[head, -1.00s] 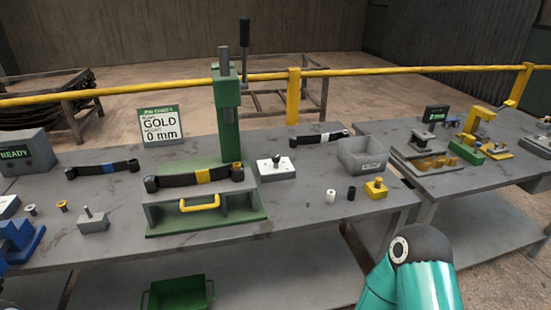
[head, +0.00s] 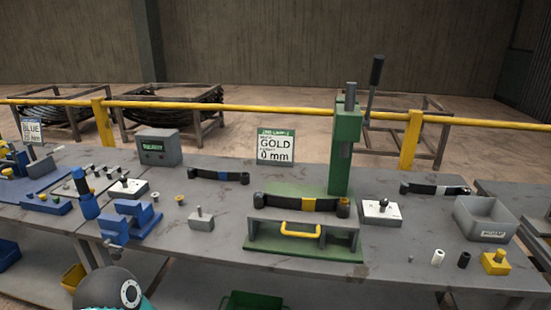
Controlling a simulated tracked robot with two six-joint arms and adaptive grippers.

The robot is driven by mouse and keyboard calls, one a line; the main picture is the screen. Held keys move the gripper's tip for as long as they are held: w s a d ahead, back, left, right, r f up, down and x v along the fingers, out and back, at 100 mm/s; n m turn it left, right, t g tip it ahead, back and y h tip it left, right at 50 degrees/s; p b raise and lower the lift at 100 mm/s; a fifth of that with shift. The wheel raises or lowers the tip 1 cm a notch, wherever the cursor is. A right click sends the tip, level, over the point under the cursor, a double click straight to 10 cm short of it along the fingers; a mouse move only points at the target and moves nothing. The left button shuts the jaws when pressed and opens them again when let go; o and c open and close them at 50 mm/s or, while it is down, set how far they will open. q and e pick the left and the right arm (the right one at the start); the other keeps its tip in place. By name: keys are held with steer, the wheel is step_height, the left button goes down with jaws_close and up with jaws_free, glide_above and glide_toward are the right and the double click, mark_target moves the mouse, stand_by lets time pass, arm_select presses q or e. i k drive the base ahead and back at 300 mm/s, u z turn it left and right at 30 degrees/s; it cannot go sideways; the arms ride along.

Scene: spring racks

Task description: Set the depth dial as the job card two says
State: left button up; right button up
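A job card (head: 275,146) stands behind the middle bench and reads GOLD and 0 mm; its green heading is too small to read surely. Another card (head: 32,131) at the far left reads BLUE and what looks like 20 mm. A white-topped block with a black knob (head: 382,211) sits right of the green press (head: 345,150). A similar plate with a knob (head: 128,187) is at the left. I cannot tell which is the depth dial, nor read any setting. Neither gripper is in view; only part of my arm shows at the bottom left.
A leaf spring with a gold band (head: 300,203) lies on the green press base (head: 305,240). A blue-banded spring (head: 217,175), a display box (head: 158,148) and a grey bin (head: 485,218) share the bench. A yellow rail (head: 240,106) runs behind.

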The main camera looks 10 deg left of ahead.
mark_target(383, 202)
steer(key=z, duration=1.15)
steer(key=i, duration=0.1)
steer(key=u, duration=2.8)
steer(key=k, duration=1.1)
steer(key=z, duration=1.15)
steer(key=i, duration=1)
